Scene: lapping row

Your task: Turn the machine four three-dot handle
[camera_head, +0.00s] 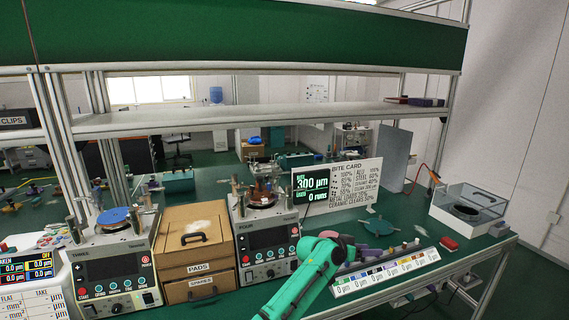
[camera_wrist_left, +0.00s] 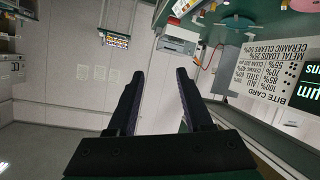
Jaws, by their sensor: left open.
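Machine four (camera_head: 268,238), a grey box marked FOUR, stands on the green bench with a dark screen and a row of small knobs (camera_head: 270,273) on its front. Upright posts and a brown round plate (camera_head: 262,200) are on its top. Dots marking a three-dot handle are too small to make out. My left gripper (camera_head: 345,243) is just right of machine four, in front of the bite card, apart from the machine. In the left wrist view its two dark fingers (camera_wrist_left: 160,76) are spread with nothing between them. My right gripper is not in view.
The bite card (camera_head: 338,184) stands behind my gripper; it shows upside down in the left wrist view (camera_wrist_left: 262,75). A labelled strip of coloured blocks (camera_head: 385,275) lies right of my arm. Machine three (camera_head: 113,268) and a wooden box (camera_head: 195,250) stand left. A clear-walled box (camera_head: 468,210) is far right.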

